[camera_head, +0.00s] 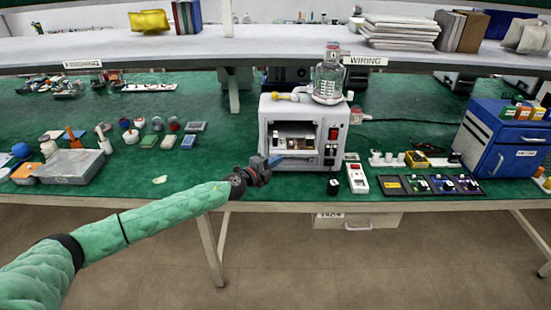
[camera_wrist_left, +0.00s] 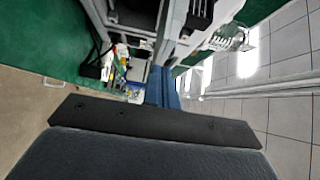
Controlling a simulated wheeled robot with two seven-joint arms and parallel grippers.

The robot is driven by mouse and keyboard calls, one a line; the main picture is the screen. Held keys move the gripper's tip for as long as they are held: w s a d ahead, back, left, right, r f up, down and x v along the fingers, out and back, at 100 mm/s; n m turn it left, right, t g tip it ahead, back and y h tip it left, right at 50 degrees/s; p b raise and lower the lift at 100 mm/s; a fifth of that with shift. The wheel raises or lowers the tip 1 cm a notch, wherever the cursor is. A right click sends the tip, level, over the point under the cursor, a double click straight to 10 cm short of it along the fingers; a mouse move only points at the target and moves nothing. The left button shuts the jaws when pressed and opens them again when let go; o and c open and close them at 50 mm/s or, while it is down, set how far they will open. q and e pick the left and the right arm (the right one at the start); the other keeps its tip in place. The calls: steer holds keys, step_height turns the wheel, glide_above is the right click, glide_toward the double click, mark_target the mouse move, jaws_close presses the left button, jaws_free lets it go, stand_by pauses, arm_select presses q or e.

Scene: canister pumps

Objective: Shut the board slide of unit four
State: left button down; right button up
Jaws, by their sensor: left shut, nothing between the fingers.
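A white canister pump unit (camera_head: 330,138) stands on the green bench, with a clear canister (camera_head: 328,80) on top and a red switch on its front. No unit number is readable on it. Its front has an open bay (camera_head: 294,138) with boards inside; I cannot tell how far the slide stands out. My left gripper (camera_head: 276,160) is shut and empty at the lower left of the unit's front, close below the bay; contact is unclear. My right gripper is out of view.
A white switch box (camera_head: 357,178) and dark trays with boards (camera_head: 430,185) lie right of the unit. A blue cabinet (camera_head: 500,142) stands at the far right. Caps and a grey box (camera_head: 70,166) lie at left.

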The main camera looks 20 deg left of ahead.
mark_target(276, 146)
arm_select(q)
steer(key=shift+w+a, duration=0.1)
steer(key=shift+w, duration=0.3)
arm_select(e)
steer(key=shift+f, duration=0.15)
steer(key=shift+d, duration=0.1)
